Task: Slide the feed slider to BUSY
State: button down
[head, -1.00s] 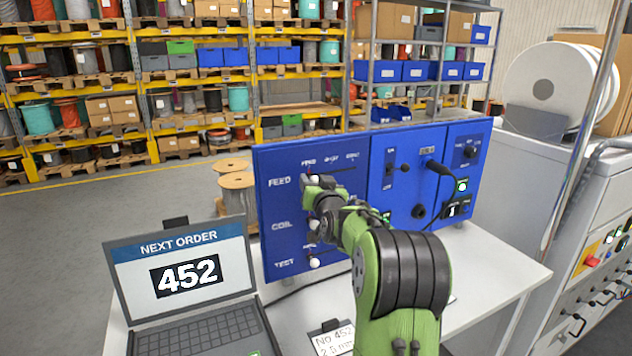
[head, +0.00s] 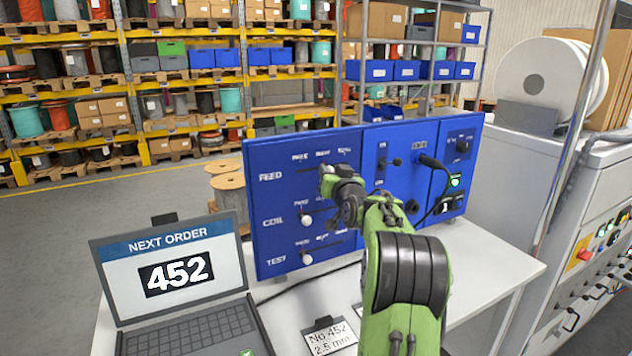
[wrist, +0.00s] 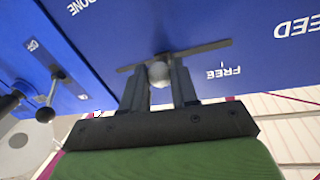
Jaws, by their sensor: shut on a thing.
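My gripper (wrist: 158,82) is shut on the white round knob of the feed slider (wrist: 158,72), with one finger on each side. The BUSY label cannot be made out in the wrist view. In the head view my gripper (head: 326,175) is at the FEED row of the blue panel (head: 275,235), below the middle label. The gripper mostly hides the knob there.
The COIL knob (head: 306,220) and TEST knob (head: 306,259) sit at the left of their rows below. A black lever (head: 396,161) and a plugged cable (head: 432,163) are to the right. A laptop (head: 175,275) showing 452 stands at left.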

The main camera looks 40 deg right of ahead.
jog(key=c, duration=0.9)
grip_release()
jog(key=shift+o, duration=0.2)
jog(key=b+v, duration=0.5)
jog(key=v, duration=1.1)
jog(key=shift+b, duration=0.35)
jog(key=shift+w, duration=0.1)
